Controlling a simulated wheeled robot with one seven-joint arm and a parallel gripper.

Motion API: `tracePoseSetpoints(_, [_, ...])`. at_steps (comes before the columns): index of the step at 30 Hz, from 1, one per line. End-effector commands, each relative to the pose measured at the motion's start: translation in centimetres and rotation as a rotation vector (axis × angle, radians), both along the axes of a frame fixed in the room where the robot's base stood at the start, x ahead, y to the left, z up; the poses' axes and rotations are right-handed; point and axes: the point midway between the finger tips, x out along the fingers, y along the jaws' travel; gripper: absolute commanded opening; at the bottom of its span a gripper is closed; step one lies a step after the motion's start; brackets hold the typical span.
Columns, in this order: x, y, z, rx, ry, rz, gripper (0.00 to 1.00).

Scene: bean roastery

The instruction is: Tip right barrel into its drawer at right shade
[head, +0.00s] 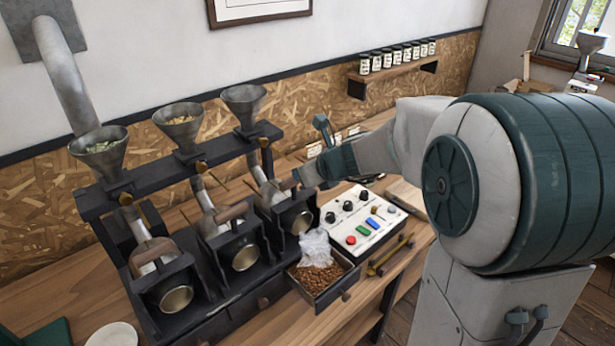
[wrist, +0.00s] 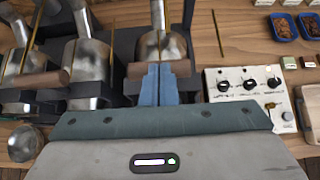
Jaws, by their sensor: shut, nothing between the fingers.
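The right barrel (head: 295,214) is a grey metal drum in the black roaster frame, its round mouth facing forward over its drawer. Its drawer (head: 343,287) is pulled out and holds medium-brown beans (head: 317,278), with pale smoke (head: 315,246) above them. My gripper (head: 294,181) is at the right barrel's wooden handle, with its fingers together. In the wrist view, my gripper (wrist: 158,72) lies in front of the right barrel (wrist: 163,46), and the wooden handle (wrist: 182,68) shows on both sides of the fingers. Whether the fingers touch it is unclear.
The middle barrel (head: 220,225) and left barrel (head: 150,262) stand to the left, under hoppers. A control panel (head: 352,220) with knobs and coloured buttons stands right of the drawer. Sample jars (head: 397,57) line a wall shelf. Blue bean trays (wrist: 284,27) lie at the back right.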

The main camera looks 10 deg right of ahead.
Motion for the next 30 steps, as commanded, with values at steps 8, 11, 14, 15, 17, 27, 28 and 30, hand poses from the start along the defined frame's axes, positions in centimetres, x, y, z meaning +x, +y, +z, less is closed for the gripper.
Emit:
tracePoseSetpoints(8, [0.7, 0.2, 0.0, 0.000, 0.001, -0.008, 0.00])
tracePoseSetpoints(11, [0.7, 0.2, 0.0, 0.000, 0.001, -0.011, 0.00])
tracePoseSetpoints(14, [0.7, 0.1, 0.0, 0.000, 0.000, -0.011, 0.00])
tracePoseSetpoints(15, [0.7, 0.1, 0.0, 0.000, 0.000, -0.011, 0.00])
tracePoseSetpoints(17, [0.7, 0.1, 0.0, 0.001, 0.000, -0.012, 0.00])
tracePoseSetpoints(27, [0.1, -0.4, 1.0, 0.000, -0.001, -0.012, 0.00])
tracePoseSetpoints(28, [-0.1, -0.6, 1.4, 0.000, -0.002, -0.013, 0.00])
tracePoseSetpoints(30, [-0.7, -1.3, 2.2, 0.000, -0.001, -0.014, 0.00])
